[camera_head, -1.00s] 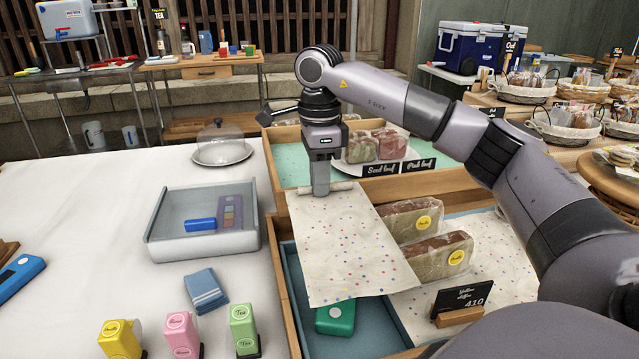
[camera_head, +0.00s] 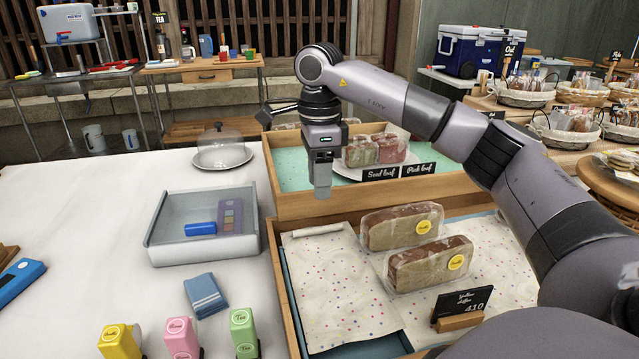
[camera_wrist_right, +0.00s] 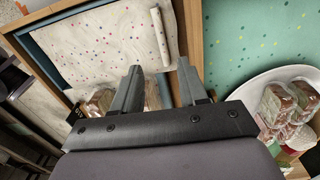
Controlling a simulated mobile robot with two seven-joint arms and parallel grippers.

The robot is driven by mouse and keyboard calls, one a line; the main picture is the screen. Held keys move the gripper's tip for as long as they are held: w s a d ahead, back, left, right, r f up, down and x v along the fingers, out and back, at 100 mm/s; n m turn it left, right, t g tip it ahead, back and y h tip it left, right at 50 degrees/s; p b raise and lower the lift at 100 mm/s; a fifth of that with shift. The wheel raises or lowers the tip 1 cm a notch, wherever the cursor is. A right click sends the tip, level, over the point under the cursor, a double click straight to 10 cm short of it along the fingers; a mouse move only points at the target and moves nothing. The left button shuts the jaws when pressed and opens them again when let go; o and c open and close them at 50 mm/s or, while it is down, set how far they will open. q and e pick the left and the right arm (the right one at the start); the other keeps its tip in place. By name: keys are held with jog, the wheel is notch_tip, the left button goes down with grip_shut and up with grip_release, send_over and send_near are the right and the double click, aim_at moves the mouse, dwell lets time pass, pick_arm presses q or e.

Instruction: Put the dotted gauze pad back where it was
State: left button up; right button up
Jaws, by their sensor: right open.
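The dotted gauze pad (camera_head: 338,290) is a pale cloth sheet with coloured dots. It lies in the left part of the front wooden tray, with a rolled strip (camera_head: 317,231) along its far edge. It also shows in the right wrist view (camera_wrist_right: 95,45), with the rolled strip at its right side. My right gripper (camera_head: 322,193) is open and empty above the tray's far wall, apart from the pad. Its two fingers also show in the right wrist view (camera_wrist_right: 155,88). The green item under the pad is hidden now. My left gripper is not in view.
Wrapped loaves (camera_head: 428,262) stand right of the pad, with a price sign (camera_head: 462,305) in front. The back tray (camera_head: 285,175) holds a plate of loaves. A grey bin (camera_head: 163,250), a blue folded cloth (camera_head: 205,296) and several stamps stand on the white table at left.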

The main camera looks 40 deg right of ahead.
notch_tip(320, 180, up, 11)
jog(key=p, duration=0.3)
jog(key=shift+f, duration=0.2)
jog(key=shift+p, duration=0.3)
